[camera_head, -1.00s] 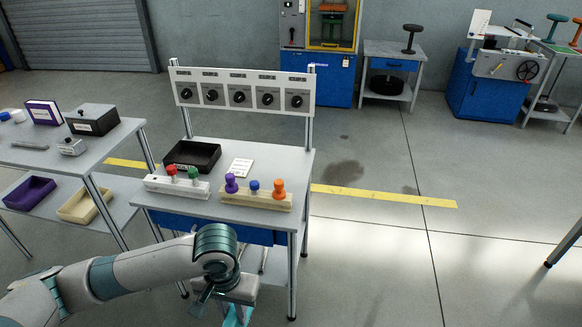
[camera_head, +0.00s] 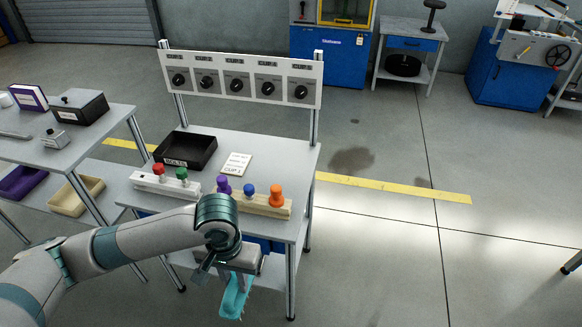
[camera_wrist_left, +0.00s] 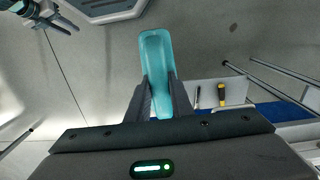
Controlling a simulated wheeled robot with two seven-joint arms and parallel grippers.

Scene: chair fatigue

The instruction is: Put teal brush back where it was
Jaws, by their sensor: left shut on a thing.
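The teal brush (camera_head: 234,300) hangs below my left gripper (camera_head: 238,279), in front of the bench and below its top. My left gripper is shut on it. In the left wrist view the brush (camera_wrist_left: 157,58) points away from the wrist between the two dark fingers. Its bristles are hard to make out. My right gripper (camera_wrist_left: 62,22) shows small at the upper left of the left wrist view, apart from the brush; its opening is too small to judge. It is not in the head view.
The bench (camera_head: 275,160) bears a black tray (camera_head: 185,150), a card, a white block with red and green knobs, and a wooden block (camera_head: 260,205) with purple, blue and orange knobs. A screwdriver (camera_wrist_left: 221,94) shows on a lower surface. A second table (camera_head: 90,145) stands left.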

